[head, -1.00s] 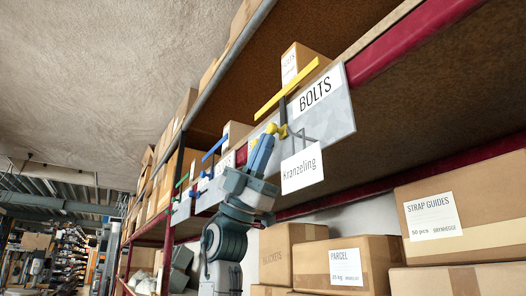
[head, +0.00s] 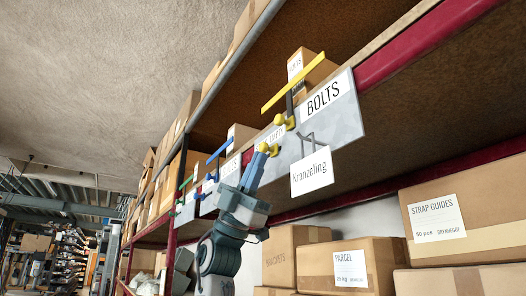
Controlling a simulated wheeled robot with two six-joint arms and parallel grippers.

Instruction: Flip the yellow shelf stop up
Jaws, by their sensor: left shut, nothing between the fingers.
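The yellow shelf stop is a long yellow bar (head: 293,81) on a short dark arm, with a yellow hub (head: 285,121) on the grey plate (head: 345,124) labelled BOLTS. The bar stands above the hub, along the plate's upper edge and in front of a small carton. My left gripper (head: 265,149), with blue fingers and yellow tips, is shut and empty. It is below and left of the hub, with a visible gap in the picture. My right gripper is out of view.
A white tag (head: 311,171) reading Kranzeling hangs from a hook under the plate, right of my gripper. Blue (head: 219,150) and green (head: 186,182) stops sit farther along the shelf. Cartons, including PARCEL (head: 349,270), stand on the lower shelf.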

